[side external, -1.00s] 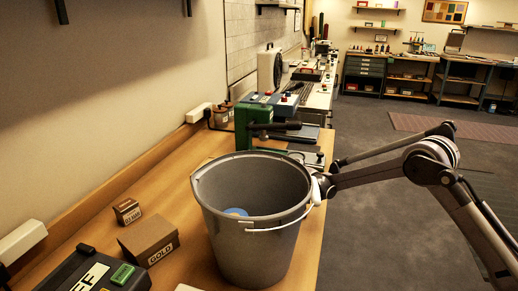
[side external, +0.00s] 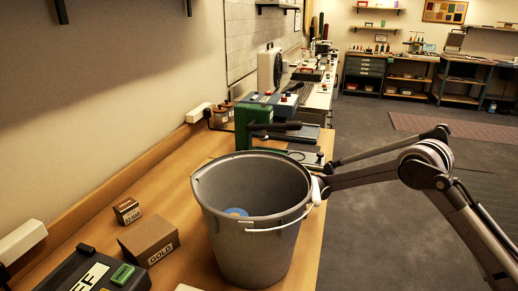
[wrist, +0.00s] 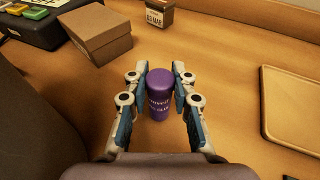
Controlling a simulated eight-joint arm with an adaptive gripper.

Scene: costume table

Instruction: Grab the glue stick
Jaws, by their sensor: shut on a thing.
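The glue stick (wrist: 159,105) is a purple cylinder with a purple cap and pale lettering. It stands upright on the wooden table in the middle of the wrist view. My gripper (wrist: 162,83) is shut on it, with one finger on each side. In the side external view the glue stick and my gripper are hidden behind the grey bucket; only my arm shows at the right.
The large grey bucket (side external: 254,240) stands at the table's edge with a blue item (side external: 236,211) inside. A brown box labelled GOLD (side external: 149,240), a smaller box (side external: 127,210) and a dark device (side external: 91,272) are left of it. A flat tan board (wrist: 290,105) lies right of the glue stick.

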